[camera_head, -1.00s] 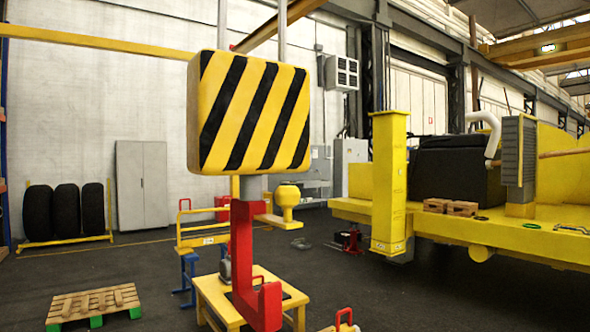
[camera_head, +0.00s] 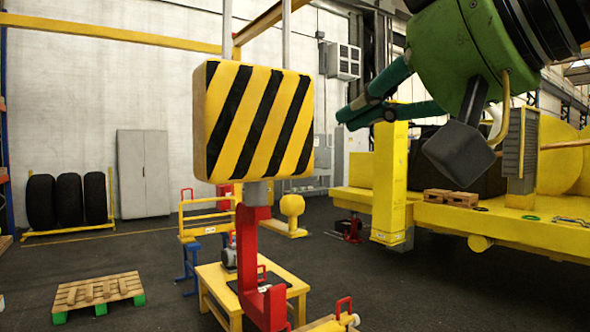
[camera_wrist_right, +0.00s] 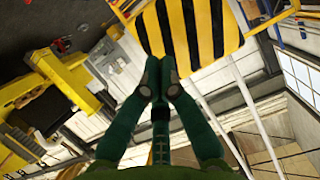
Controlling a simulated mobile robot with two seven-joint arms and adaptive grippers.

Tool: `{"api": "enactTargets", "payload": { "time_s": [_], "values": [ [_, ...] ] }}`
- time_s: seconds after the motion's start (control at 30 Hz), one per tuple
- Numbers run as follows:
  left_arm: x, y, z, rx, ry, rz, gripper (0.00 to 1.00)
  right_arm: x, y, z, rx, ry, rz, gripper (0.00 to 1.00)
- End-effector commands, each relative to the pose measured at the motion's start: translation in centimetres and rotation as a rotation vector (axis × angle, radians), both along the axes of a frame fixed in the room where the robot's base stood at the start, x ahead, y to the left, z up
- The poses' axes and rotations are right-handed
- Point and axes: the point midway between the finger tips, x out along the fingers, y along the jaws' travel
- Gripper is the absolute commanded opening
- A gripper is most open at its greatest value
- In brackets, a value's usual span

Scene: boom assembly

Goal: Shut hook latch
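The red hook (camera_head: 247,250) hangs under a yellow-and-black striped hook block (camera_head: 255,122) in the head view. Its lower end stands in front of a yellow table; I cannot make out a separate latch on it. My right gripper (camera_head: 346,115) is to the right of the block, its green fingers pointing left. In the right wrist view, the fingertips of the gripper (camera_wrist_right: 161,76) come together with nothing seen between them. The striped block (camera_wrist_right: 195,35) shows just beyond them; the hook is not clearly visible there. My left gripper is out of view.
A yellow table (camera_head: 215,282) stands below the hook. A yellow crane vehicle (camera_head: 480,220) with an upright yellow post (camera_head: 390,185) fills the right. A pallet (camera_head: 98,291) and tyres (camera_head: 68,201) are at left. The floor between is open.

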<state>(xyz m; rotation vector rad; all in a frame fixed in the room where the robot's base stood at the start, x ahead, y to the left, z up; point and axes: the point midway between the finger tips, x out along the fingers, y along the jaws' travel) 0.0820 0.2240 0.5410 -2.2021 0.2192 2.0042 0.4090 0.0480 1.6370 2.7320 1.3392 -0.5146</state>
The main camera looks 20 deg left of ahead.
Motion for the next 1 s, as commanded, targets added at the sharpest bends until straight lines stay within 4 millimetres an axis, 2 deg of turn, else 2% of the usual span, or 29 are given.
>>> {"api": "enactTargets", "payload": {
  "time_s": [0.03,0.13,0.47,0.67,1.0],
  "values": [
    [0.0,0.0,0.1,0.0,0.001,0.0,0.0,-1.8,0.0,0.7,-0.027,-0.029,0.005,0.0],
    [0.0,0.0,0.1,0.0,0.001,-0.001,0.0,-3.6,0.0,1.1,-0.056,-0.056,0.011,0.0],
    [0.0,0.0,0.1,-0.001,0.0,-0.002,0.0,-4.0,0.0,1.2,-0.064,-0.061,0.012,0.0],
    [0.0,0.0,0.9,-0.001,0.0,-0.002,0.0,-3.3,0.9,1.0,-0.064,-0.06,0.013,0.0],
    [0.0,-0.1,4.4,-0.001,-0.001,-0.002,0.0,0.6,6.0,-1.0,-0.066,-0.058,0.015,0.0]
  ]
}}
